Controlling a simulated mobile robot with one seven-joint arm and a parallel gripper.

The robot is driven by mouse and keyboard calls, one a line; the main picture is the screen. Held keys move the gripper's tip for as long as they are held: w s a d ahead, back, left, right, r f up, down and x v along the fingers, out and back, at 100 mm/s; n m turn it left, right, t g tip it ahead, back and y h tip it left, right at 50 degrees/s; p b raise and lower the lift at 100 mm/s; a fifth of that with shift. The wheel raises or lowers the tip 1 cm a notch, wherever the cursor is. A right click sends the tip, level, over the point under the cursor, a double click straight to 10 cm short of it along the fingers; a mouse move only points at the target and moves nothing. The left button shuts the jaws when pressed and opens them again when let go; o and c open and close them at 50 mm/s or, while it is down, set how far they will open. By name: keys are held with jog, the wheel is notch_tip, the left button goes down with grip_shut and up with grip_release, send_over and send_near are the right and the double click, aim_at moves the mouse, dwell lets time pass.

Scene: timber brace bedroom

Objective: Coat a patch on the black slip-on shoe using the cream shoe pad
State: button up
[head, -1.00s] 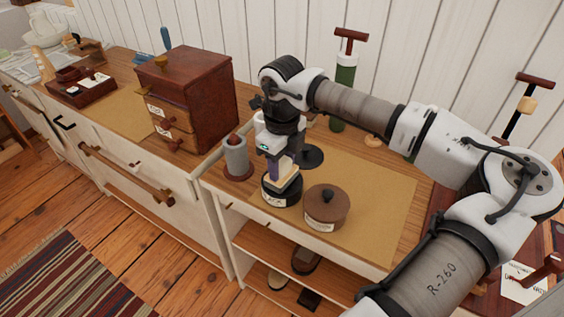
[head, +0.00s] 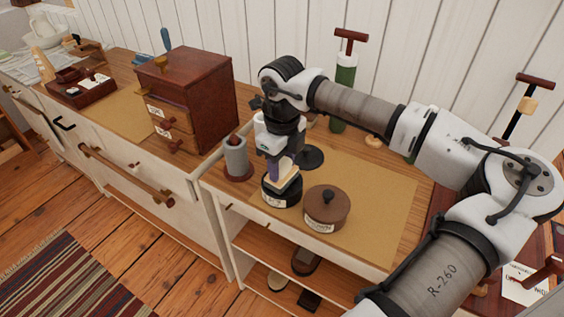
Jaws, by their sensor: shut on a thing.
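My gripper (head: 281,168) points down over the cabinet top and is shut on the cream shoe pad (head: 288,182). The pad is right at the mouth of a round black tin (head: 282,197) with a pale label; I cannot tell whether it touches what is inside. A dark round disc (head: 309,157), perhaps the tin's lid, lies behind the gripper. Dark shoes show on the shelves below: one on the upper shelf (head: 306,261) and one lower down (head: 309,299). I cannot tell which of them is the black slip-on shoe.
A brown lidded pot (head: 326,209) stands close to the right of the tin. A grey cylinder (head: 236,158) stands to the left, near a wooden drawer box (head: 189,97). A green cylinder (head: 345,83) stands at the back. The tan mat (head: 380,205) is clear at right.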

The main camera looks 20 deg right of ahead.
aim_at(282, 163)
jog(key=shift+r+p, duration=1.65)
jog(key=shift+r, duration=1.85)
